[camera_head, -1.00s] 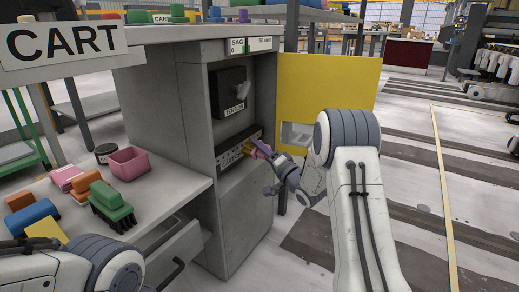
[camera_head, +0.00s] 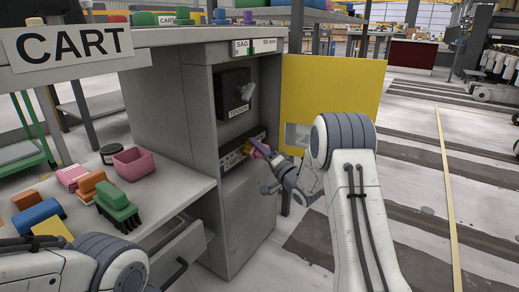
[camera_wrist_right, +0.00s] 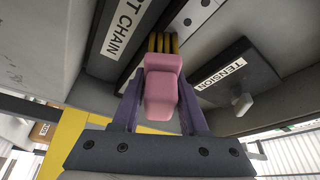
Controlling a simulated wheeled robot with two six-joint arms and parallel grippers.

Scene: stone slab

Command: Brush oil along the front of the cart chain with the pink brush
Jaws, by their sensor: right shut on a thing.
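My right gripper (camera_head: 272,158) is shut on the pink brush (camera_wrist_right: 162,88), at the open front of the grey cabinet. The brush's yellow bristles (camera_wrist_right: 162,42) point at the dark cart chain unit (camera_head: 258,136), near its right end in the head view. The unit's label, partly hidden, shows "T CHAIN" in the right wrist view (camera_wrist_right: 122,25). The bristles look at or very near the unit's front; I cannot tell whether they touch. The chain itself is not clearly visible. My left arm shows at the lower left, but its gripper is out of view.
The tension unit (camera_head: 233,92) with its knob is above the chain unit. A yellow door (camera_head: 332,95) stands open at right. An open drawer (camera_head: 178,245) juts out below.

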